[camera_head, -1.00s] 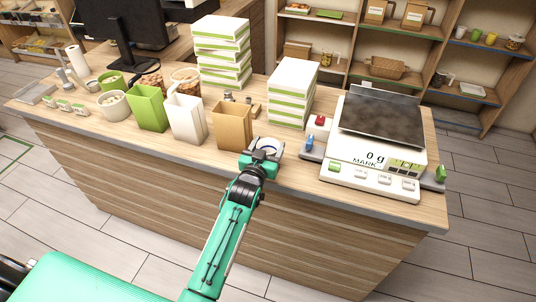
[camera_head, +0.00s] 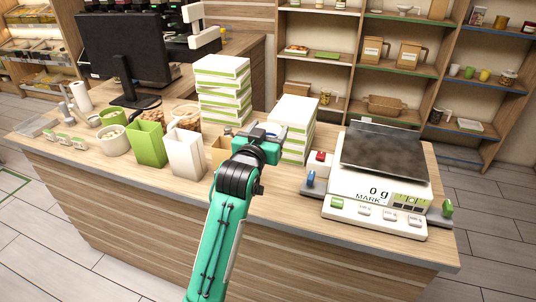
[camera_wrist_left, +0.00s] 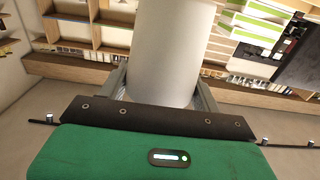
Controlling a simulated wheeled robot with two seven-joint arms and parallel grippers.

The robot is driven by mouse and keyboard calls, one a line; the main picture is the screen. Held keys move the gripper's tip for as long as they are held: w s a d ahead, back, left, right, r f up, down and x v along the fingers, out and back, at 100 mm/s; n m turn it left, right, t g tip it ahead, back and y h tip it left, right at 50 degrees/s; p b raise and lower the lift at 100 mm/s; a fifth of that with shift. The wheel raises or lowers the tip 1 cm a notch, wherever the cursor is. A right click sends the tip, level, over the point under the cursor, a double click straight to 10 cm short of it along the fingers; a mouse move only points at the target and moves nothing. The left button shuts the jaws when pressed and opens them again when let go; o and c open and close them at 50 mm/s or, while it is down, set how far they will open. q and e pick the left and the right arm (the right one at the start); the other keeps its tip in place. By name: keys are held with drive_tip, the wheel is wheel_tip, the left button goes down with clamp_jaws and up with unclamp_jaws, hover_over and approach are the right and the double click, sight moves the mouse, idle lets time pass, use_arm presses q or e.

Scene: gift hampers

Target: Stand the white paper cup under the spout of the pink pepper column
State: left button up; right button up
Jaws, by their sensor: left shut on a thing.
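My left gripper (camera_head: 262,132) is shut on the white paper cup (camera_wrist_left: 174,50), which stands large between the fingers in the left wrist view. In the head view the gripper is above the counter, in front of the right stack of boxes, and hides most of the cup. The pink pepper column cannot be made out for sure. A row of dark units with coloured parts (camera_head: 140,6) is cut off at the top edge of the head view. My right gripper is not in view.
The wooden counter (camera_head: 240,200) holds a white bag (camera_head: 186,153), a green bag (camera_head: 147,145), stacked boxes (camera_head: 222,85) and a scale (camera_head: 378,185) reading 0 g. A monitor (camera_head: 123,50) stands behind. Shelves (camera_head: 400,65) line the back wall.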

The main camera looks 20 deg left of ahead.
use_arm(q)
drive_tip(key=shift+s+r, duration=0.1)
drive_tip(key=shift+r, duration=0.5)
drive_tip(key=s+a+f, duration=0.2)
drive_tip(key=s+f, duration=1.7)
drive_tip(key=s, duration=0.2)
drive_tip(key=shift+s+y, duration=0.3)
drive_tip(key=shift+s, duration=0.05)
drive_tip(key=shift+a+f, duration=0.1)
drive_tip(key=shift+a, duration=0.05)
